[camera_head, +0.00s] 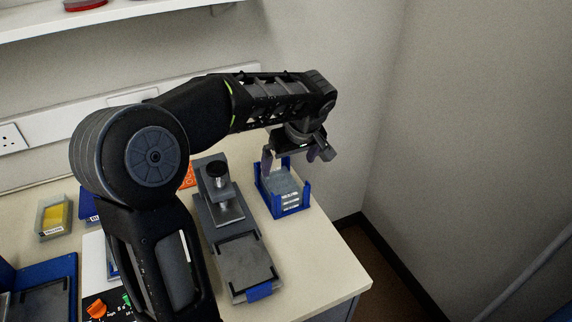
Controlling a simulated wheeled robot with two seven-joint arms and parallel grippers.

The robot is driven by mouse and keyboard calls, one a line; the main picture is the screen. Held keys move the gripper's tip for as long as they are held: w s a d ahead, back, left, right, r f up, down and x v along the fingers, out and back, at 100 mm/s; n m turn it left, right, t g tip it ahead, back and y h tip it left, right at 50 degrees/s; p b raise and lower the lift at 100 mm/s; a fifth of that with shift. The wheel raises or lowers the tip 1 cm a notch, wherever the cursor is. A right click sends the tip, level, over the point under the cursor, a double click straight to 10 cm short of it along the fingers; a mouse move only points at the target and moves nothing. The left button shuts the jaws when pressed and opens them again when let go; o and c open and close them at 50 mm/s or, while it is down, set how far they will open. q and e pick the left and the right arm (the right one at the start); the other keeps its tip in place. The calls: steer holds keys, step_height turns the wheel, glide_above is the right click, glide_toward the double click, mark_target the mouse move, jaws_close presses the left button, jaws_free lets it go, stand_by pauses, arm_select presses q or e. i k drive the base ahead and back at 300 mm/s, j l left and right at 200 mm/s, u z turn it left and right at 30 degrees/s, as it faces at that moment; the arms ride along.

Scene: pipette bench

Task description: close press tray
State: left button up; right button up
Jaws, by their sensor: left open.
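The grey press (213,175) stands on the bench, with a round black-topped knob on its upper part. Its flat tray (245,262) is slid out toward the front of the bench, with a blue tab (259,291) on its front edge. My left gripper (291,160) is open and hangs over the back of a blue rack, to the right of the press and apart from the tray. Its fingers point down and nothing shows between them. My left arm covers part of the bench left of the press. My right gripper is out of view.
The blue rack (292,209) holds stacked clear plates right of the press. A yellow-filled box (54,217) and a blue holder (62,270) are at the left. The bench (318,262) is clear right of the tray, up to its edge.

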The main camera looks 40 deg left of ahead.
mark_target(249, 273)
steer(key=k+l, duration=0.8)
steer(key=l, duration=0.15)
